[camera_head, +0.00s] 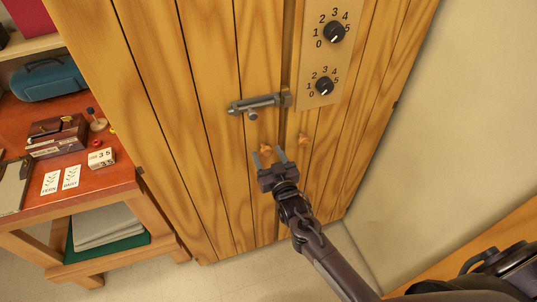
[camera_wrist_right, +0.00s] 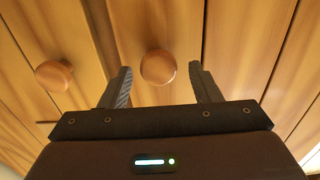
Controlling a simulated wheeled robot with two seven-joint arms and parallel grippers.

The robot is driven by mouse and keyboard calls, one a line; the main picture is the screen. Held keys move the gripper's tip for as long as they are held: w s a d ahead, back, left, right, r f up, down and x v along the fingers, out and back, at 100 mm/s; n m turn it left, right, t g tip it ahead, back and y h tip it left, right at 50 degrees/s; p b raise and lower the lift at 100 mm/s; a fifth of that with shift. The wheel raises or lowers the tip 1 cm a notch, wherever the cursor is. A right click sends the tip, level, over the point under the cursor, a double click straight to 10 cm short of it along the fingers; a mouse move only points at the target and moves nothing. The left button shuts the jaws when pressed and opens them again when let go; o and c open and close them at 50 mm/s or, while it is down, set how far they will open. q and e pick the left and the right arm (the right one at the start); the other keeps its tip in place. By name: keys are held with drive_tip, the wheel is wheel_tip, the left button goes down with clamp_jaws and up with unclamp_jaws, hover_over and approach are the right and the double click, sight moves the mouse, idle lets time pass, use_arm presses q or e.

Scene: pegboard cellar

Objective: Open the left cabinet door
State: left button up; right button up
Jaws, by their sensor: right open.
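The tall wooden cabinet has a left door (camera_head: 215,70) and a right door (camera_head: 345,120), both flush at the seam. A round wooden knob (camera_head: 265,150) sits on the left door near the seam. A second knob (camera_head: 303,138) is on the right door. A metal slide bolt (camera_head: 258,103) lies above the left knob and reaches to a keeper at the seam; I cannot tell if it is engaged. My right gripper (camera_head: 270,162) is open just in front of the left knob. In the right wrist view the knob (camera_wrist_right: 158,67) shows between the fingertips. My left gripper is out of view.
A red-topped table (camera_head: 110,180) with a blue case (camera_head: 48,79), boxes and cards stands left of the cabinet. A pale wall (camera_head: 450,120) is close on the right. Floor (camera_head: 225,280) shows below.

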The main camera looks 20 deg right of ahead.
clamp_jaws()
idle(0.4)
